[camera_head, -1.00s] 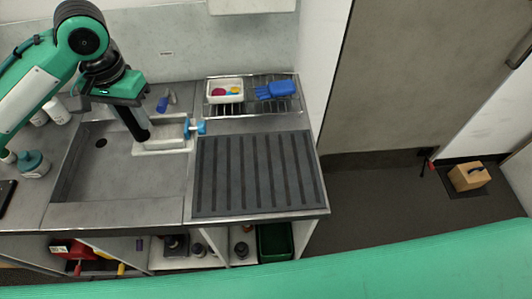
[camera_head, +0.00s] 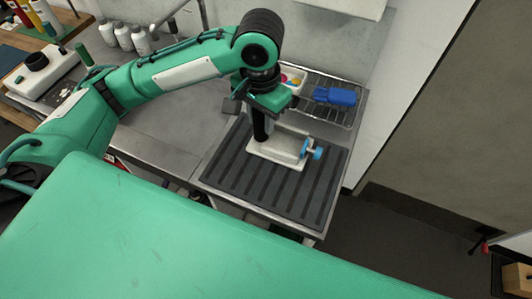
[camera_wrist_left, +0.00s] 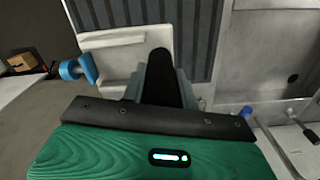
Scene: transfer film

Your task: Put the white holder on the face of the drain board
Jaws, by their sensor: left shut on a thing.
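The white holder (camera_head: 285,157), a shallow tray shape with a blue-ended piece (camera_head: 312,149) at its right side, is over the upper part of the dark ribbed drain board (camera_head: 232,178). My left gripper (camera_head: 261,133) is shut on the holder at its left side. The holder looks about level; I cannot tell whether it touches the board. In the left wrist view the holder (camera_wrist_left: 118,65) is beside the dark finger, its blue piece (camera_wrist_left: 78,68) to the left, with the ribbed board (camera_wrist_left: 200,30) behind. My right gripper is not in view.
Behind the board a wire rack (camera_head: 335,113) holds a small white tray (camera_head: 292,78) and a blue item (camera_head: 335,96). The sink counter (camera_head: 160,140) extends to the left, partly behind my arm.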

